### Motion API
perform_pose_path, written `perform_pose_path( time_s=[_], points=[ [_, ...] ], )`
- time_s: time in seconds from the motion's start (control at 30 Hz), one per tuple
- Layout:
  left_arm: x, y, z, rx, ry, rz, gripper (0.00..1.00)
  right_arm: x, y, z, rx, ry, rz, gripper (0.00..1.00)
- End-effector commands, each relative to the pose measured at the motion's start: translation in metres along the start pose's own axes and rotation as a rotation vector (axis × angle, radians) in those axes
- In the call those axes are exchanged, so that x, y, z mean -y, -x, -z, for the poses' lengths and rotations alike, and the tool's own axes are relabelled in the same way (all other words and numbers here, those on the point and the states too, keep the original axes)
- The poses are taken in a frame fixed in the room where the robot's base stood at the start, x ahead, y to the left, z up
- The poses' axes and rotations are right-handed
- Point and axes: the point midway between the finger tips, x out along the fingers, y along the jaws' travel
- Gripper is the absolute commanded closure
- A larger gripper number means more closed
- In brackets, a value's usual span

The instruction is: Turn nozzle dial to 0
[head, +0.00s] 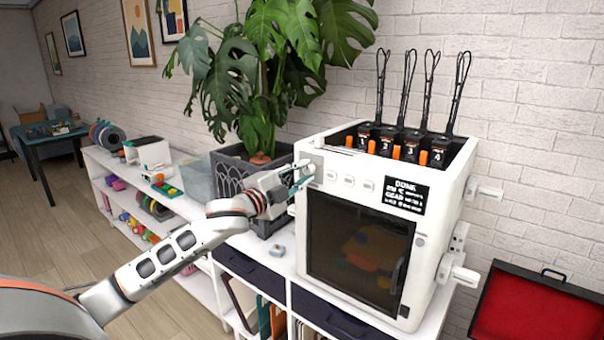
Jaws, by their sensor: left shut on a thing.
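The white 3D printer (434,232) stands on the white shelf unit, with a dark glass door in front. My left gripper (303,178) is at the upper left corner of the printer's front, by the left end of the control panel. It is shut on a small part there, which I take to be the nozzle dial. The gripper covers the dial, so its pointer and setting cannot be read. Three pale round-cornered controls (347,181) sit to the right on the panel, beside a black display (405,195) with white text. My right gripper is not in view.
Several numbered black tool heads (411,146) with cables stand in the printer's top. A potted plant (262,140) is close behind my left gripper. A small grey object (277,251) lies on the shelf top. An open red-lined case (535,306) is at the right.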

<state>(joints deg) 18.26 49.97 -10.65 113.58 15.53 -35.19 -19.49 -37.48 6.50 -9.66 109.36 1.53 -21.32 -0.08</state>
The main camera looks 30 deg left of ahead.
Motion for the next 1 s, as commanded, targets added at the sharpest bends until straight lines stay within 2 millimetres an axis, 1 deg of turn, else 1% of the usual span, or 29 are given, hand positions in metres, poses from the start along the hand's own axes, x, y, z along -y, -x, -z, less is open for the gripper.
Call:
perform_pose_path(
  time_s=[0.2,0.43,0.67,1.0],
  points=[
    [-0.0006,-0.0001,0.0003,0.010,0.161,0.000,0.99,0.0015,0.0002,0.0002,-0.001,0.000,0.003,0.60],
    [-0.0005,0.0000,0.0005,0.016,0.270,0.000,0.99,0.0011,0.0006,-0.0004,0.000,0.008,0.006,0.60],
    [0.0000,0.0000,0.0003,0.019,0.318,0.001,0.99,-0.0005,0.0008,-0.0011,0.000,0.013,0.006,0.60],
    [0.0002,-0.0001,0.0005,0.019,0.327,0.001,0.99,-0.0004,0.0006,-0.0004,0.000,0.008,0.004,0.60]
  ],
)
